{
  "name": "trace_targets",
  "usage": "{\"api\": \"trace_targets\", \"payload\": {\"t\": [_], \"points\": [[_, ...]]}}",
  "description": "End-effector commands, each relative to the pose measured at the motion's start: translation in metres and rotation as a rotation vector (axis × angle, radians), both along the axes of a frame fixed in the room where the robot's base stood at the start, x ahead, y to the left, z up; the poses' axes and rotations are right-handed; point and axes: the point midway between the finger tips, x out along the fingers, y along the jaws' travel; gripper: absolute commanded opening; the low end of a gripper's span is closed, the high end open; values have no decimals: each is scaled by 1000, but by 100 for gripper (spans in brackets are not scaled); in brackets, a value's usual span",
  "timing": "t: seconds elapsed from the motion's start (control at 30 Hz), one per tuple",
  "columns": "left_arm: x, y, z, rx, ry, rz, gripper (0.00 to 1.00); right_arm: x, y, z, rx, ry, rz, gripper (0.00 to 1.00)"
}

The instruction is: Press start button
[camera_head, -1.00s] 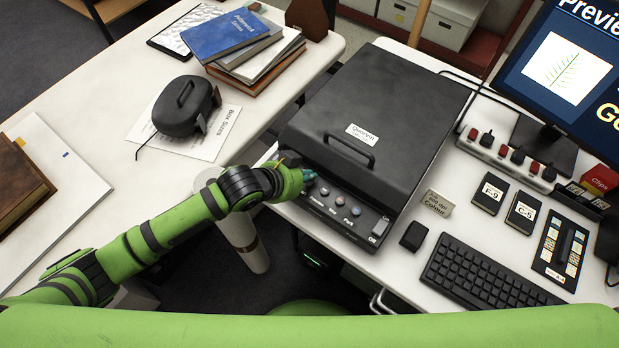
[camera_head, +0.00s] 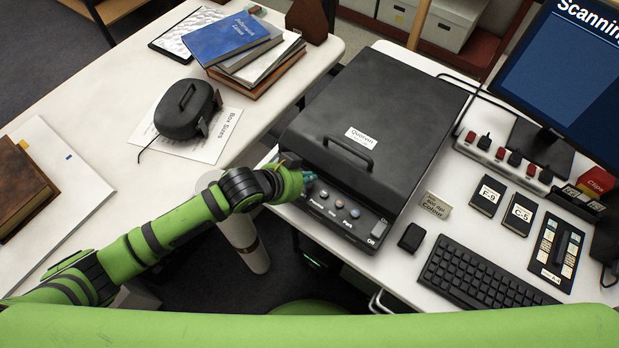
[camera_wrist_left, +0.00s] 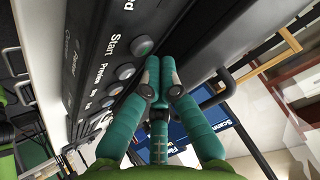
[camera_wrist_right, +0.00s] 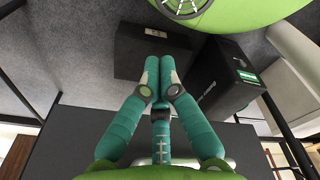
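The scanner (camera_head: 378,115) is a black lidded machine on the white desk, with a row of round buttons on its front panel. The Start button (camera_wrist_left: 142,45), with its label beside it, shows in the left wrist view. My left gripper (camera_head: 308,178) is at the left end of the button row. Its fingertips (camera_wrist_left: 160,75) are together, with nothing between them, close by the Start button; I cannot tell whether they touch it. The monitor (camera_head: 570,70) reads "Scanning". My right gripper (camera_wrist_right: 161,75) is shut and empty, above dark boxes, outside the head view.
A gap separates the tables.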

Motion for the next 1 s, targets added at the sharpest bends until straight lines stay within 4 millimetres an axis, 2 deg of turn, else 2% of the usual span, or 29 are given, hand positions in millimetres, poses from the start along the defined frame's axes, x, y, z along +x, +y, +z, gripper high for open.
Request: {"api": "trace_targets", "payload": {"t": [0.07,0.47,1.0], "points": [[0,0,5,0,0,0,0,0,0,6,0,0,0,0],[1,0,7,-1,-2,1,0,0,0,7,-1,0,0,0],[1,0,55,-1,-2,1,0,0,0,59,-1,0,0,0]]}}
